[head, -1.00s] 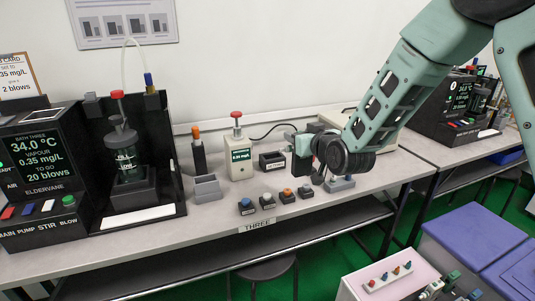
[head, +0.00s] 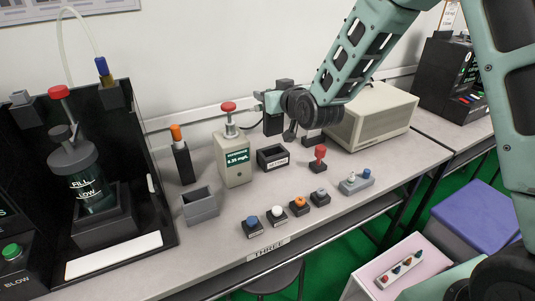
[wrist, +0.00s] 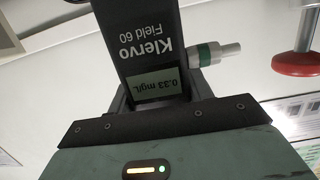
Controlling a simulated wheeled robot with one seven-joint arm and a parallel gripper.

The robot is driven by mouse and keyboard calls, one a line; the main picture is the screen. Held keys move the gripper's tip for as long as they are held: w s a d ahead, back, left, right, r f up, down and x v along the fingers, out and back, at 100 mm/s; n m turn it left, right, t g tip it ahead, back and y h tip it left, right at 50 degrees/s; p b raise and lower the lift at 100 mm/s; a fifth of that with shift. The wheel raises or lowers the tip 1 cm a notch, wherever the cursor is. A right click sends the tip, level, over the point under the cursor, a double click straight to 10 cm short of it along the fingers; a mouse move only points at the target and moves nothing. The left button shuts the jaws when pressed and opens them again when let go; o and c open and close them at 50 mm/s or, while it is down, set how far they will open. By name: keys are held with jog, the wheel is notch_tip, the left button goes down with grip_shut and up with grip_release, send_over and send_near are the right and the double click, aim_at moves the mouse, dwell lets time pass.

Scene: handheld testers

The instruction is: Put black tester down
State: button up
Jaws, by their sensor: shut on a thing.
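My gripper (head: 284,110) is shut on the black tester (head: 272,122), upright above the bench, just over or behind a small black labelled tray (head: 272,158). A gap shows between tester and tray in the head view; the exact depth is hard to tell. In the wrist view the black tester (wrist: 148,45) fills the middle, marked "Klervo Field 60", its screen reading 0.33 mg/L. A green-ringed pale mouthpiece (wrist: 215,54) sticks out of its side. The tray's inside looks empty.
An empty grey holder (head: 200,206), several small knobbed blocks (head: 276,216) and a red stamp-like piece (head: 319,160) sit nearer. A beige box (head: 372,115) stands right.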

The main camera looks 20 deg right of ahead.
notch_tip(320, 180, down, 10)
jog(key=shift+w+r, duration=0.1)
dwell(0.4)
jog(key=shift+f+b, duration=0.3)
jog(key=shift+b, duration=0.05)
jog(key=o, duration=1.3)
jog(key=shift+r, duration=0.1)
jog(key=shift+o, duration=0.2)
jog(key=shift+r, duration=0.15)
